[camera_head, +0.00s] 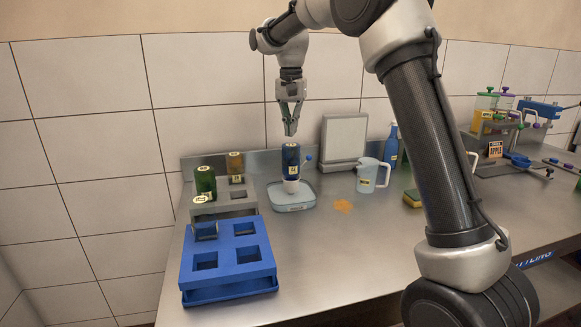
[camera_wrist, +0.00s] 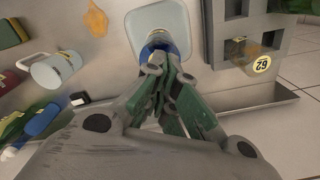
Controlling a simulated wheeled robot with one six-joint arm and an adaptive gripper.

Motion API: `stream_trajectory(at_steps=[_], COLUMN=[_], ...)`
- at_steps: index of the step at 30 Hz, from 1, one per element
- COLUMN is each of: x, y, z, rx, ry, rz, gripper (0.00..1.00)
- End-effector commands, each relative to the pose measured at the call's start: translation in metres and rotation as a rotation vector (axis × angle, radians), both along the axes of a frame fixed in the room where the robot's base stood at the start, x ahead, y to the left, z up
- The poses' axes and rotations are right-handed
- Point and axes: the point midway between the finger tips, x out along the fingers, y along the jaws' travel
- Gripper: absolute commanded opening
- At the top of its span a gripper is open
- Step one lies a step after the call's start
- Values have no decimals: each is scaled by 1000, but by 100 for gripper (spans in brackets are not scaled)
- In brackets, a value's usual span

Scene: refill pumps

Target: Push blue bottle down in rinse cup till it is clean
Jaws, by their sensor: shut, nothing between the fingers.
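The blue bottle (camera_head: 290,158) stands upside down on the rinse cup (camera_head: 293,195), its white neck end pointing down, in the middle of the counter. In the wrist view the bottle (camera_wrist: 158,44) is mostly hidden behind my fingers, with the pale base of the rinse cup (camera_wrist: 172,20) beyond it. My gripper (camera_head: 291,133) is shut and empty, pointing down just above the bottle's upper end. In the wrist view my gripper (camera_wrist: 163,62) overlaps the bottle; I cannot tell whether the fingertips touch it.
A blue rack (camera_head: 228,283) with square holes stands front left. Behind it a grey rack (camera_head: 225,209) stands near a green bottle (camera_head: 205,182) and an amber bottle (camera_head: 236,164). A pitcher (camera_head: 367,176), a yellow sponge (camera_head: 412,198) and an orange spill (camera_head: 343,206) lie to the right.

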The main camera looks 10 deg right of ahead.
Motion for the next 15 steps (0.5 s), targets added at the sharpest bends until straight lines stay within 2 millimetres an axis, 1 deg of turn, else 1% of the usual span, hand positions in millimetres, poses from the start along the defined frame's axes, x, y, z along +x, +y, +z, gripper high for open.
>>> stream_trajectory(at_steps=[10,15], x=[0,0], y=[0,0], z=[-1,-8], rx=[0,0], ry=[0,1], rz=[0,0], gripper=[0,0])
